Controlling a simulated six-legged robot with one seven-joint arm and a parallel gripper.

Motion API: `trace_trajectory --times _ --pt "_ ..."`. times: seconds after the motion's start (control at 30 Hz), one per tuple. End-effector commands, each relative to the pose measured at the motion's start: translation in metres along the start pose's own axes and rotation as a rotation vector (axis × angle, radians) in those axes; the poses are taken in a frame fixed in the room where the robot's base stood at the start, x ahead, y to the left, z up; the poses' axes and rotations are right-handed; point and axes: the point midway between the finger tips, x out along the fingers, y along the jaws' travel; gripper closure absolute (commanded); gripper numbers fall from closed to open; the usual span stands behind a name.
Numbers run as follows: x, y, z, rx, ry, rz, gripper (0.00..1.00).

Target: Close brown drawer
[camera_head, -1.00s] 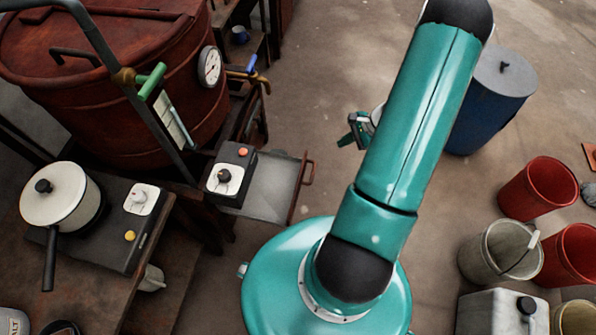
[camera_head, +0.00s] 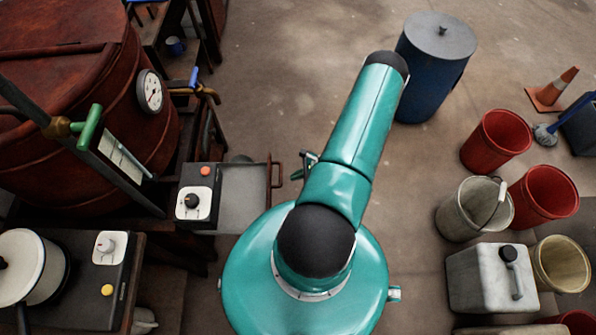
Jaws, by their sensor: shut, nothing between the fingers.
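The brown drawer (camera_head: 243,196) stands pulled out of the bench at the left centre, its flat grey inside showing. Its reddish-brown front edge and bar handle (camera_head: 277,173) face right. My gripper (camera_head: 301,172) is small in view and partly hidden behind my teal arm. It is a short way right of the handle, with a narrow gap in the picture between them. It is shut and empty. Their heights and true distance are hard to judge.
A blue barrel (camera_head: 432,75), red buckets (camera_head: 496,140) and a jerrycan (camera_head: 491,279) stand right. The floor beyond the drawer is clear.

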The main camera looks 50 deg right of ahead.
Motion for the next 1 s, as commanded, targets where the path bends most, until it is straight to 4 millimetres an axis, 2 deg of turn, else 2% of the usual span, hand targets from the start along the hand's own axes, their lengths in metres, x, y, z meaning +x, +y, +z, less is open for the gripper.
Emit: trace_trajectory --times 0.23,0.4,0.6,1.0 --pt "0.052 0.0 0.001 -0.002 0.0 0.004 1.0" --pt "0.071 -0.002 0.022 -0.003 -0.001 0.003 1.0" --pt "0.081 -0.003 0.031 -0.005 0.001 0.003 1.0" --pt "0.082 -0.004 0.032 -0.005 0.001 0.002 1.0"
